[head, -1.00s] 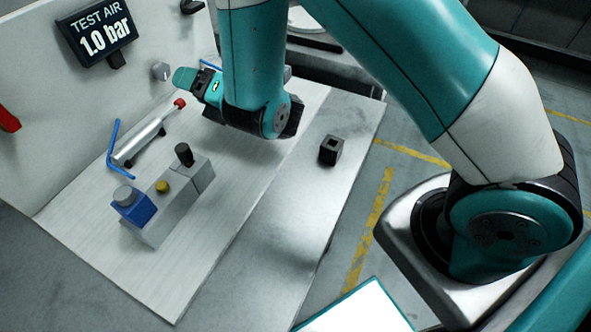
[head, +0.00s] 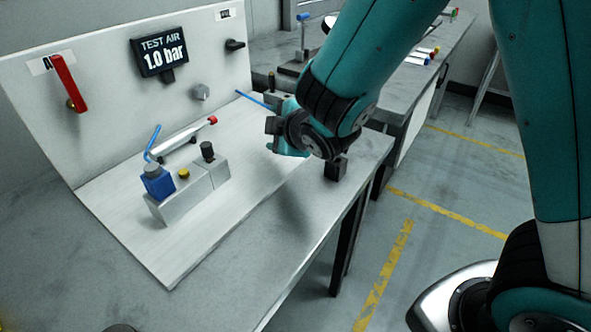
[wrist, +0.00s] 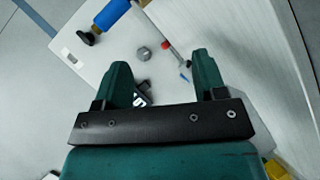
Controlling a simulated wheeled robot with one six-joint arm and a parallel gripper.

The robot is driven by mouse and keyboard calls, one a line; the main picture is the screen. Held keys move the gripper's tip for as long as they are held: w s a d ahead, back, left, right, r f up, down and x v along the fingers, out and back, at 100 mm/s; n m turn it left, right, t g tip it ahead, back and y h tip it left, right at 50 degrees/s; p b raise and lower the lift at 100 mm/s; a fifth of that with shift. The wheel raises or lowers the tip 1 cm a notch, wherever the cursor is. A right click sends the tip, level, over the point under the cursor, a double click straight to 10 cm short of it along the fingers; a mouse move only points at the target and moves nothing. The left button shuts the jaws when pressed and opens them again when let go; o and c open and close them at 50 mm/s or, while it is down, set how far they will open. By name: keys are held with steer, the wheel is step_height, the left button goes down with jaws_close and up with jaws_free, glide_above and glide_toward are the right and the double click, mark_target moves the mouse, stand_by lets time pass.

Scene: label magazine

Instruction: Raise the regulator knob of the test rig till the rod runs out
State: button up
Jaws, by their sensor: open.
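The regulator knob (head: 201,92) is a small grey knob on the white upright panel, below and right of the display (head: 160,52), which reads TEST AIR 1.0 bar. The grey knob also shows in the wrist view (wrist: 143,54), beyond my fingers. A silver cylinder (head: 180,139) with a red tip (head: 212,120) lies on the white board; its red end seems tucked close to the body. My gripper (head: 275,136) is right of the knob and in front of the panel, apart from it. In the wrist view my gripper (wrist: 162,64) has its fingers wide apart with nothing gripped.
A valve block (head: 195,195) with a blue part (head: 158,184), yellow button and black knob stands on the board. A red lever (head: 70,84) and black lever (head: 235,44) are on the panel.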

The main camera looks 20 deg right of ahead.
steer(key=s+m+g, duration=0.2)
steer(key=s, duration=0.1)
steer(key=s+m+g+b, duration=0.1)
steer(key=s+m, duration=0.1)
steer(key=s, duration=0.1)
steer(key=s+a+m+g+y+b, duration=0.1)
steer(key=s+g, duration=0.1)
steer(key=s, duration=0.1)
steer(key=shift+s+f+m+g, duration=0.1)
steer(key=shift+f+m+g, duration=0.2)
steer(key=shift+m, duration=0.1)
steer(key=shift+s+r+g, duration=0.1)
steer(key=shift+s+g, duration=0.2)
steer(key=shift+s, duration=0.25)
stand_by(1.1)
steer(key=shift+s+r, duration=0.1)
steer(key=shift+r, duration=0.15)
steer(key=s+r+m+g+y+p, duration=0.1)
steer(key=s+r+m+g+p, duration=0.1)
steer(key=s+r+g+p, duration=0.4)
steer(key=s+r+p, duration=0.5)
steer(key=s+r, duration=0.5)
steer(key=shift+a, duration=0.3)
stand_by(0.4)
